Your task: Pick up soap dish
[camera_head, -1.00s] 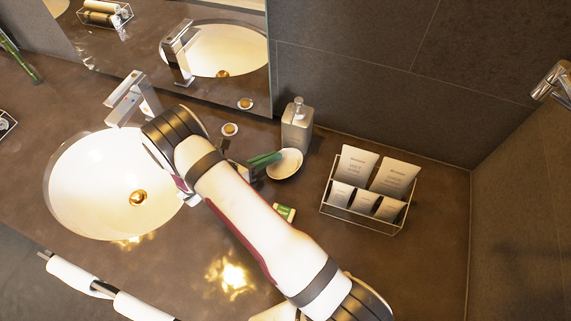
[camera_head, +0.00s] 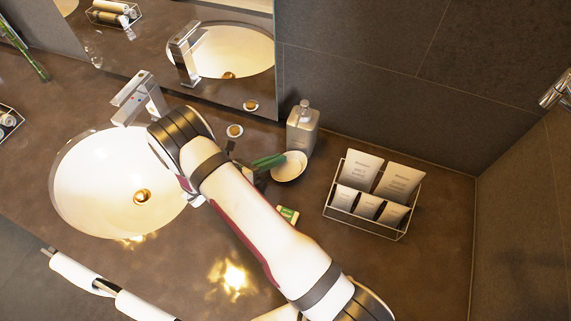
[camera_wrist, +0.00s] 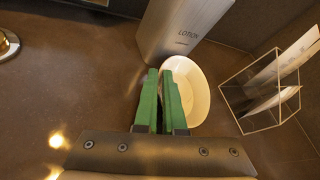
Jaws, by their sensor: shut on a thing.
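The soap dish (camera_head: 291,168) is a small white oval dish on the dark counter, in front of the lotion bottle. It also shows in the wrist view (camera_wrist: 196,92), where the green fingers reach over its left side. My gripper (camera_head: 276,161) has green fingers and comes at the dish from the left. In the wrist view my gripper (camera_wrist: 164,78) has its fingers close together at the dish's near-left rim, shut on that rim. The exact grip on the rim is partly hidden by the fingers.
The lotion bottle (camera_head: 302,130) stands close behind the dish. A wire rack of tubes (camera_head: 372,193) is to the right. A small green-and-white packet (camera_head: 288,215) lies in front. The sink (camera_head: 120,185) and tap (camera_head: 140,97) are left. Counter between dish and rack is clear.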

